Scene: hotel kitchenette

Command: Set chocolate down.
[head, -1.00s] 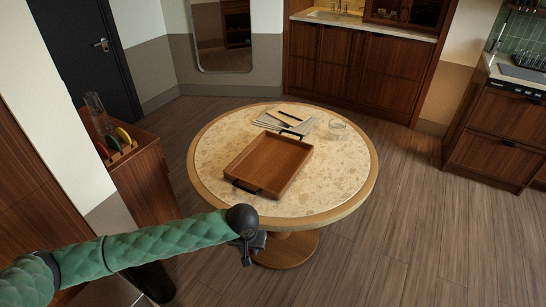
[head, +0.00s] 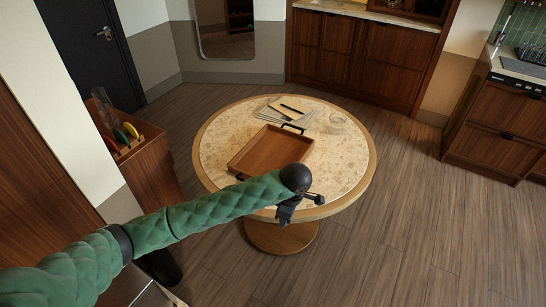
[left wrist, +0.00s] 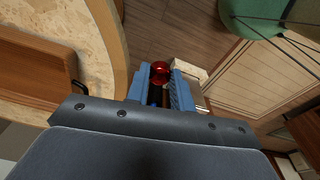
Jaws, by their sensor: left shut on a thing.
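My left gripper (head: 288,212) is over the near right edge of the round table (head: 345,190), beside the wooden tray (head: 268,150). In the left wrist view the blue fingers of the left gripper (left wrist: 160,88) are closed around a small shiny red rounded thing, which I take for the chocolate (left wrist: 160,70). Only its end shows clearly between the fingers. In the head view the chocolate is too small or hidden to make out. The tray looks empty; my forearm covers its near corner. My right gripper is in neither view.
Grey placemats or napkins (head: 278,114) with a dark utensil lie behind the tray. The tabletop right of the tray is bare. A wooden cabinet (head: 152,170) with coloured plates stands at left.

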